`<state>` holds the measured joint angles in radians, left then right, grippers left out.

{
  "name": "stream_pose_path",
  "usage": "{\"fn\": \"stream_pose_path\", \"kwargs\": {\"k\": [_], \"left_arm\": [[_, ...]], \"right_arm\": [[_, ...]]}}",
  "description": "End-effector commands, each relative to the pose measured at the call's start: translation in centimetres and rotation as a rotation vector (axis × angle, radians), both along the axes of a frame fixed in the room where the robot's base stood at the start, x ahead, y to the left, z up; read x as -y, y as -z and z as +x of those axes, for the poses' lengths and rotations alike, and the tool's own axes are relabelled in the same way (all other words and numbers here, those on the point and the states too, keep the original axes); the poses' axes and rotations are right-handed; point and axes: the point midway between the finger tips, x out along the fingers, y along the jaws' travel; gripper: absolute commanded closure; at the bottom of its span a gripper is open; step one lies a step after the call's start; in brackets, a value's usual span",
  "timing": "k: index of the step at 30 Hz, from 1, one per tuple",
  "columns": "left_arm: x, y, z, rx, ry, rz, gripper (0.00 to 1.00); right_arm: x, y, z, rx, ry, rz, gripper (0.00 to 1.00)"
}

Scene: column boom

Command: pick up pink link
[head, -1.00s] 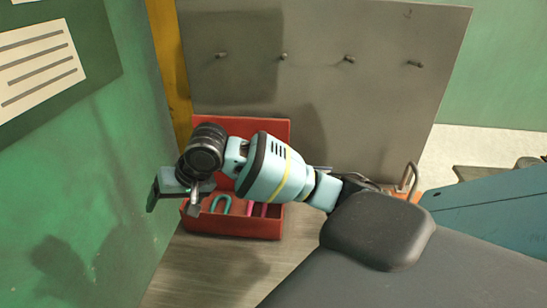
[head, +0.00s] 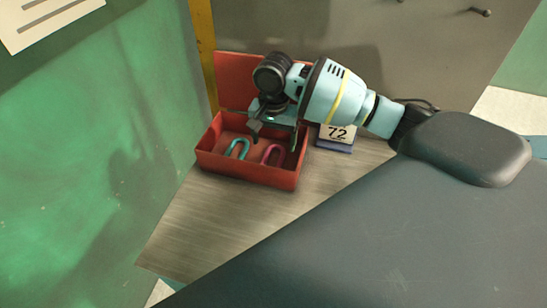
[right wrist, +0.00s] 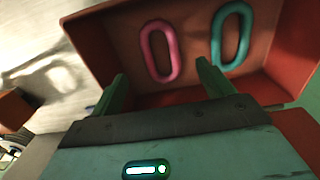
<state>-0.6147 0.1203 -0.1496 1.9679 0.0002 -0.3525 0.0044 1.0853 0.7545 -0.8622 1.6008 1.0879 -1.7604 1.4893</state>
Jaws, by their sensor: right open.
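The pink link (head: 273,154) lies in the open red box, to the right of a teal link (head: 238,149) in the head view. In the right wrist view the pink link (right wrist: 160,50) is a long oval ring on the box floor, left of the teal link (right wrist: 231,36). My right gripper (head: 274,139) is above the box with its fingers apart. In the right wrist view the right gripper (right wrist: 160,78) holds nothing, and the pink link lies beyond the gap between its fingertips. My left gripper is not in view.
The red box (head: 248,176) stands on a wooden surface (head: 215,215), its lid raised at the back. A green wall (head: 80,150) is close on the left.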

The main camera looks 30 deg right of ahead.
Motion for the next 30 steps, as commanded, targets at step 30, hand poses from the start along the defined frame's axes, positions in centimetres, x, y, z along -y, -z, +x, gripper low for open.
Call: {"fn": "stream_pose_path", "kwargs": {"k": [30], "left_arm": [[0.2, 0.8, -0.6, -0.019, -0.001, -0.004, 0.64]], "right_arm": [[-0.3, 5.8, 0.0, 0.003, -0.002, 0.0, 0.33]]}}
